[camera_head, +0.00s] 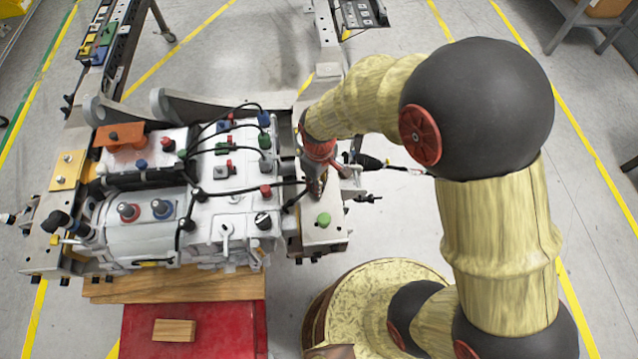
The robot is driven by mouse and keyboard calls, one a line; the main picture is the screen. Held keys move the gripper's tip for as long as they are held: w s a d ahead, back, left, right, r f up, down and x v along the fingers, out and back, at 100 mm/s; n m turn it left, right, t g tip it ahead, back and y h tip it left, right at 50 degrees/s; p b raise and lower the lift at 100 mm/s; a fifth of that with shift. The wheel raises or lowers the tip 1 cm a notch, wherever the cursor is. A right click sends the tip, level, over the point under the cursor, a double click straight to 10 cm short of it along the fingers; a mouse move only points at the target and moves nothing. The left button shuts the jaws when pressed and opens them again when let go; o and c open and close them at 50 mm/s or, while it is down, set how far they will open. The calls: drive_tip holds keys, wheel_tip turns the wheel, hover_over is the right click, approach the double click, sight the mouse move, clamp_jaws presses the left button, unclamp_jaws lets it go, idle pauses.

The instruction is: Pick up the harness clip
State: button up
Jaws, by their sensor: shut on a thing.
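My gripper (317,188) points down at the right edge of the white chassis unit (215,215), just above the grey bracket there. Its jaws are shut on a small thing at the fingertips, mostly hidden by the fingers. I take this to be the harness clip, but its shape and colour cannot be made out. A black cable (250,190) runs across the unit toward the fingertips. Whether it joins the held thing I cannot tell.
A green knob (323,219) stands on the bracket just below my gripper. Black cables and coloured connectors crowd the unit's top. A wooden block (174,330) lies on the red mat (235,325) in front. Grey floor on the right is open.

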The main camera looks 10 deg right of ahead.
drive_tip(key=shift+r, duration=0.45)
wheel_tip(320, 180, up, 3)
drive_tip(key=shift+s+f+p, duration=0.1)
drive_tip(key=shift+f+p, duration=0.1)
drive_tip(key=shift+p, duration=0.25)
drive_tip(key=s+r+p, duration=0.1)
drive_tip(key=s+r, duration=0.3)
drive_tip(key=s, duration=0.3)
drive_tip(key=s+d+r+p, duration=0.1)
drive_tip(key=s+r, duration=0.4)
drive_tip(key=s, duration=0.1)
drive_tip(key=shift+s+d, duration=0.2)
drive_tip(key=shift+s, duration=0.2)
drive_tip(key=shift+r, duration=0.1)
